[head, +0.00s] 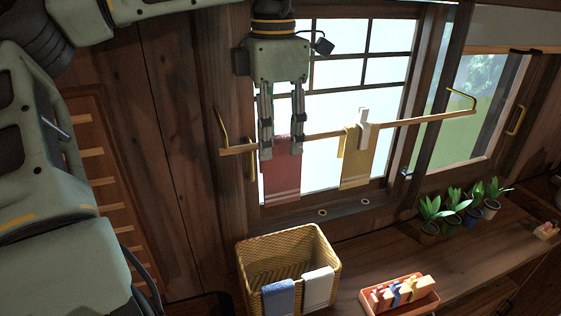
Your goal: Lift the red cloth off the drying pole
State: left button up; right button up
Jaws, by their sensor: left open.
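The red cloth (282,172) hangs over the left part of the wooden drying pole (410,123), in front of the window. It has pale stripes near its lower edge. My left gripper (283,150) comes down from above, with its two fingers apart at the top of the red cloth and overlapping the pole in the picture. I cannot tell whether the fingers touch the cloth. The cloth's top fold is partly hidden behind the fingers. My right gripper is not in view.
A yellow cloth (357,160) hangs further right on the pole under a pale clothespin (363,130). Below is a wicker basket (252,250) with a blue and a white cloth over its rim. An orange tray (425,303) with clothespins and several potted plants (453,221) stand to the right.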

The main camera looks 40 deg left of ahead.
aim_at(280, 166)
pick_arm(q)
jog(key=f, duration=0.2)
jog(key=f+p, duration=0.1)
jog(key=f, duration=0.1)
jog(key=w+f+p, duration=0.1)
jog(key=f, duration=0.1)
jog(key=shift+d+f, duration=0.3)
jog(key=shift+f, duration=0.35)
jog(key=shift+c, duration=0.3)
grip_shut()
